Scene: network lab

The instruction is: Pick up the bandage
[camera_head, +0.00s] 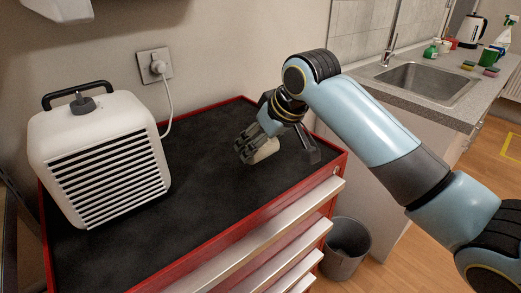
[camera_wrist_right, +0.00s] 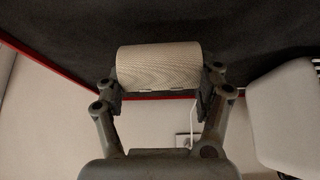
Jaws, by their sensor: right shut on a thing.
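The bandage (camera_wrist_right: 160,66) is a beige, textured roll. In the right wrist view it sits between the two fingers of my right gripper (camera_wrist_right: 162,85), which are shut on its ends. In the head view the bandage (camera_head: 264,151) shows partly behind the fingers of my right gripper (camera_head: 276,152), over the right part of the black cabinet top. I cannot tell whether the bandage touches the surface. My left gripper is not in view.
A red tool cabinet with a black top (camera_head: 200,190) carries a white heater (camera_head: 100,158) at the left. A wall socket (camera_head: 155,66) with a plugged cable is behind. A bin (camera_head: 345,250) stands right of the cabinet, near a sink (camera_head: 428,82). The middle of the top is clear.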

